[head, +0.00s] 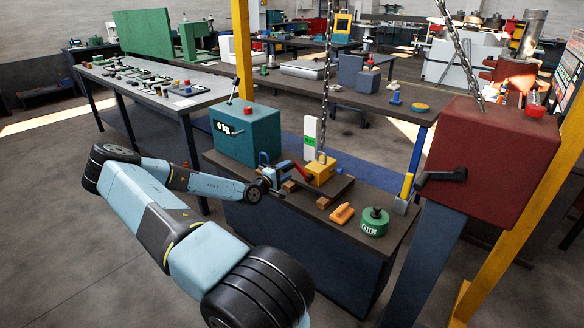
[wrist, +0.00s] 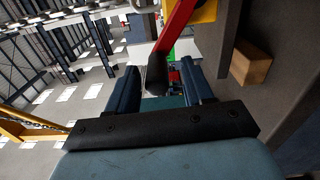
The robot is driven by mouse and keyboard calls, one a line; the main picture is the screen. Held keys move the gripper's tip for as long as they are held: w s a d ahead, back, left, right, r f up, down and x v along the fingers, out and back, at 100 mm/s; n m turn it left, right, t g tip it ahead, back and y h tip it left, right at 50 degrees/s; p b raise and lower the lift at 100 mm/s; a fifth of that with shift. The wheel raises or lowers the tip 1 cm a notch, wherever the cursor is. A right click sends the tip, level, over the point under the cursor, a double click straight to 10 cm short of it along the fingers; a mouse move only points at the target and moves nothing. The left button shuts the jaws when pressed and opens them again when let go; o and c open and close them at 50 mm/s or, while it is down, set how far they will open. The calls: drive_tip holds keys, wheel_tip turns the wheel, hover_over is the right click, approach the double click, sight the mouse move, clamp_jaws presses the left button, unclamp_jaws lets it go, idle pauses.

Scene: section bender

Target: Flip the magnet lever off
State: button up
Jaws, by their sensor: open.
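The lifting magnet is a yellow block (head: 320,171) on a dark plate (head: 335,187) on the near bench, below a hanging chain. Its red lever (head: 301,173) sticks out on the left side, towards my gripper (head: 277,178). In the wrist view, the red lever (wrist: 178,26) comes down from the top and ends in a dark grip (wrist: 157,74). My gripper (wrist: 160,82) is open, with the dark grip between its two blue fingers and gaps showing at the sides. A yellow part of the magnet (wrist: 205,10) shows at the top. I cannot tell whether either finger touches the grip.
A teal box with a display (head: 246,135) stands behind my gripper. Wooden blocks (head: 327,202) lie under the plate. An orange piece (head: 342,213) and a green weight (head: 374,222) stand at the right. The chain (head: 326,70) hangs above; a red cabinet (head: 490,155) stands further right.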

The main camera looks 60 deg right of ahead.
drive_tip(key=w+a, duration=0.1)
drive_tip(key=a, duration=1.3)
drive_tip(key=shift+w, duration=0.4)
drive_tip(key=shift+f, duration=0.1)
